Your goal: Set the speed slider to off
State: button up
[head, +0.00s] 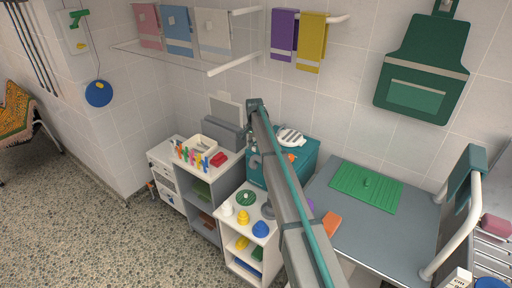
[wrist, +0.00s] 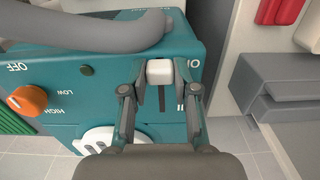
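The teal machine (wrist: 100,70) fills much of the wrist view and stands at the centre of the head view (head: 312,152). The speed slider's white knob (wrist: 160,70) sits at one end of a dark slot, beside a mark like "0"; a "II" mark lies toward the other end. My gripper (wrist: 160,74) has one finger on each side of the white knob, close against it, and seems shut on it. In the head view my arm largely hides the gripper and the slider.
An orange knob (wrist: 28,100) with OFF, LOW and HIGH labels is left of the slider. A grey hose (wrist: 90,32) crosses the machine beyond it, and a white round grille (wrist: 98,139) lies nearer. A grey table with a green mat (head: 366,187) is to the right.

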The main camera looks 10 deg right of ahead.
aim_at(254, 147)
jog(key=o, duration=0.4)
jog(key=shift+s+a, duration=0.2)
jog(key=shift+w+d+r, duration=0.1)
jog(key=shift+r, duration=0.3)
notch_tip(254, 147, up, 11)
jog(key=shift+r, duration=0.1)
